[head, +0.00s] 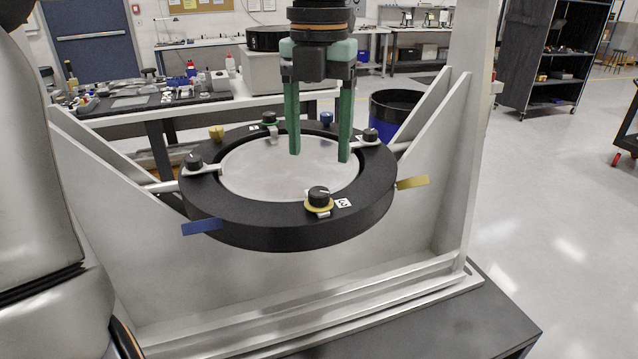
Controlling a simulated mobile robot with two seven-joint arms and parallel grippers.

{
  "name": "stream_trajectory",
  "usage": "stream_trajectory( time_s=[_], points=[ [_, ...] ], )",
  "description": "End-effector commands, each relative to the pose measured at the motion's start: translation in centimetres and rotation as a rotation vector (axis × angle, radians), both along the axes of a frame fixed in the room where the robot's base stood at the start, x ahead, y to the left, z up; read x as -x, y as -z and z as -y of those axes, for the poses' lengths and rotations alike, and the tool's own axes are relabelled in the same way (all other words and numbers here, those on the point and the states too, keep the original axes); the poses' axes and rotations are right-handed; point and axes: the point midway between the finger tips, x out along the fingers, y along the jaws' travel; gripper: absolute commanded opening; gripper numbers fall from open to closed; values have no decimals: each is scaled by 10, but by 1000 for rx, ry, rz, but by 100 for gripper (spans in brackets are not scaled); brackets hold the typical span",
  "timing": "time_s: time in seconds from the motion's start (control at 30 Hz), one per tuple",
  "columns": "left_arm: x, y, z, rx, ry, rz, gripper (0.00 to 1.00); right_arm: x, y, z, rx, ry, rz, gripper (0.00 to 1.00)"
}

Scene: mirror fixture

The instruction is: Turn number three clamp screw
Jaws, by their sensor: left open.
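The mirror fixture is a black ring (270,234) around a round silver mirror plate (265,172). The number three clamp screw (319,194) is a black knob on a yellow base at the ring's front, beside a white label (343,203) marked 3. My left gripper (319,157) points down with two green fingers spread apart and nothing between them. It appears above the plate, behind the number three screw in the picture, and apart from it. My right gripper is not in view.
Other black clamp knobs sit at the ring's left (193,162), right (370,135) and back (269,117). A blue tab (202,227) and a yellow tab (412,182) stick out from the ring. A grey frame (440,180) with slanted braces holds it.

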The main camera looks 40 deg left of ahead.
Motion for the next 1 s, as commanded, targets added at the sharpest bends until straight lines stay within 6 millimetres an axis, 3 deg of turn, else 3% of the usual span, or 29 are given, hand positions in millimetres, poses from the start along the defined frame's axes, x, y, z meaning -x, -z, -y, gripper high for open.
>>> stream_trajectory(
  time_s=[0.1,0.3,0.5,0.77,1.0],
  points=[
    [1,26,0,0,1,-3,69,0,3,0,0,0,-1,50],
    [0,55,0,2,-1,-1,69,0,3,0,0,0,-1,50],
    [0,67,0,1,0,2,69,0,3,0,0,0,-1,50],
    [0,68,0,1,0,2,69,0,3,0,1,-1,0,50],
    [0,68,0,2,0,1,42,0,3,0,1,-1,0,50]
  ],
)
